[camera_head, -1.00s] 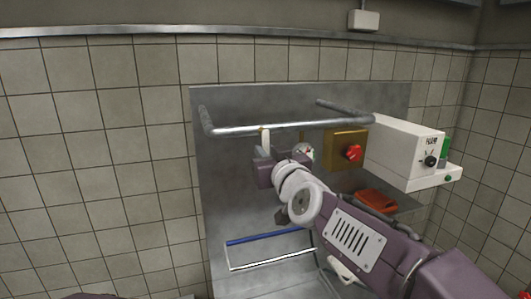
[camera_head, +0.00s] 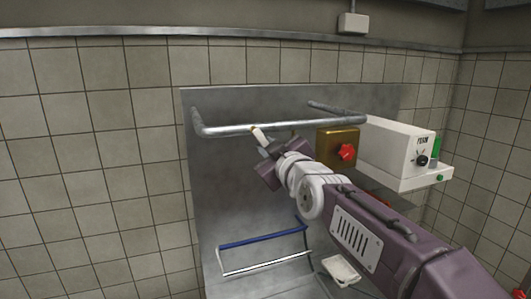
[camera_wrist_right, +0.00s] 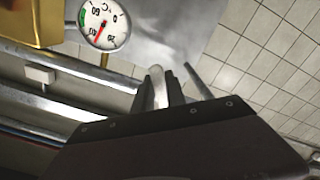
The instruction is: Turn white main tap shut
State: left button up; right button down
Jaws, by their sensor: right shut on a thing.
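The white main tap lever (camera_head: 259,135) sits at the horizontal metal pipe (camera_head: 225,129) on the steel back panel. It leans with its top to the left. My right gripper (camera_head: 267,151) is shut on the lever, just below the pipe. In the right wrist view, the white lever (camera_wrist_right: 159,84) stands between the two fingers (camera_wrist_right: 160,97), its rounded end showing at their tips. The lever's pivot is hidden. My left gripper is not in view.
A brass box with a red knob (camera_head: 346,152) is right of my gripper, beside a white machine (camera_head: 395,149). The round gauge (camera_wrist_right: 106,22) shows in the wrist view. Below are a blue rail (camera_head: 262,237) and a small white dish (camera_head: 341,269).

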dwell(0.3)
jog(key=c, duration=1.4)
grip_release()
jog(key=shift+w, duration=0.15)
jog(key=shift+o, duration=0.2)
